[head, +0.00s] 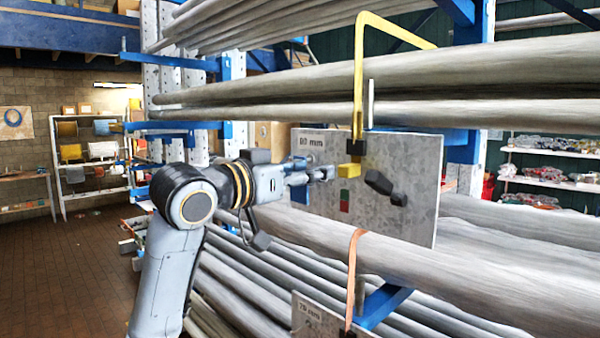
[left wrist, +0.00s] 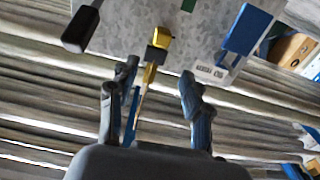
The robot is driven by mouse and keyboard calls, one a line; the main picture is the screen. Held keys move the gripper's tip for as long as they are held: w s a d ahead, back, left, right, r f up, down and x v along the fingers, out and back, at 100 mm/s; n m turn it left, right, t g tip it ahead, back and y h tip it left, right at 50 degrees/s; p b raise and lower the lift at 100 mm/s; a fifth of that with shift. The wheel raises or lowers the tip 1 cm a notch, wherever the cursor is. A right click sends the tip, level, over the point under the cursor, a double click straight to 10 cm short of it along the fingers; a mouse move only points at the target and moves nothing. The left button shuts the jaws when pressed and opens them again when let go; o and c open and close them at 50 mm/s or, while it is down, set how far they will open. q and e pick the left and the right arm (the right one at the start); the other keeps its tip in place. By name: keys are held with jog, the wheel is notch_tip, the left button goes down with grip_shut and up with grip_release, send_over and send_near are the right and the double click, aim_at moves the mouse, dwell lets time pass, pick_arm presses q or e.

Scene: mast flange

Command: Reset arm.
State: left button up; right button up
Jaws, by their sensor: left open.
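My left gripper (head: 322,173) is in front of the left part of a grey speckled panel (head: 420,205) whose label seems to read "80 mm". Its fingers are apart in the left wrist view (left wrist: 155,85), with nothing clasped. A yellow bent rod (head: 358,75) with a black collar and yellow end block (head: 350,172) hangs before the panel, just right of the fingertips. In the left wrist view the yellow block (left wrist: 163,37) lies beyond the fingers. A black handle (head: 385,187) sticks out of the panel further right. My right gripper is not visible.
Long grey bars (head: 500,75) lie on blue rack arms above and below the panel. An orange strap (head: 353,270) hangs below it, by a second, lower plate (head: 315,318). The brick-coloured floor (head: 60,260) at left looks clear.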

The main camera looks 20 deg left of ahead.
pick_arm(q)
jog(key=shift+v, duration=0.9)
